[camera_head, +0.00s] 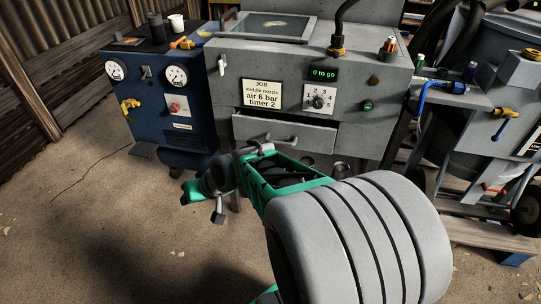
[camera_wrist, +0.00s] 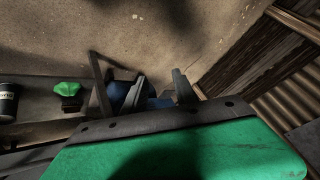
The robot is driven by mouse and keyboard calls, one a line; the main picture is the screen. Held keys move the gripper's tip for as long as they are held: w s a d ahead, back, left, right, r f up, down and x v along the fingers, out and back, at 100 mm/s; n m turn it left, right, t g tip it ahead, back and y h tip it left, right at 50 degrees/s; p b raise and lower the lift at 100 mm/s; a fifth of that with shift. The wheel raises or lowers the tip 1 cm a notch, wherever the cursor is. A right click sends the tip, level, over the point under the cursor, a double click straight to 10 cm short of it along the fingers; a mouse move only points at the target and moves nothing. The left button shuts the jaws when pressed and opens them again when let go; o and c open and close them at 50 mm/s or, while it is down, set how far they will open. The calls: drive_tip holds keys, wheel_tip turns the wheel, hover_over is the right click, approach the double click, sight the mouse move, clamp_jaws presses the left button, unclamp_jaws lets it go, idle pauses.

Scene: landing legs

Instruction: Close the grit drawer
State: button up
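The drawer (camera_head: 312,135) is in the front of the grey cabinet, below the job card and dial. Its front panel stands out from the cabinet, with a dark gap along the top, so it looks partly open. A grey bar handle shows near its lower left, close behind my wrist. My green and grey arm reaches in from the lower right, and its end is in front of the drawer's lower left. In the wrist view, my gripper (camera_wrist: 160,92) has its two dark fingers apart, with nothing clearly held between them. Contact with the drawer cannot be told.
A blue cabinet (camera_head: 180,140) with gauges and a yellow valve stands left of the grey cabinet (camera_head: 375,65). A grey machine with hoses (camera_head: 450,150) and a wooden pallet are at right. Open floor (camera_head: 90,220) lies at front left. A green knob (camera_wrist: 68,90) shows in the wrist view.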

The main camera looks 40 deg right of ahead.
drive_tip(key=w+d+f+m+t+b, duration=0.3)
drive_tip(key=w+d+f+m+t, duration=0.1)
drive_tip(key=w+d+f, duration=0.15)
drive_tip(key=m+t+h+b, duration=0.65)
drive_tip(key=m+h, duration=0.65)
drive_tip(key=m, duration=0.4)
approach(281, 143)
drive_tip(key=f+x, duration=0.1)
drive_tip(key=x, duration=0.2)
drive_tip(key=p+x, duration=0.1)
drive_tip(key=x, duration=0.6)
drive_tip(key=shift+w+d+r, duration=0.1)
drive_tip(key=shift+w+r, duration=0.1)
drive_tip(key=shift+w, duration=0.05)
clamp_jaws()
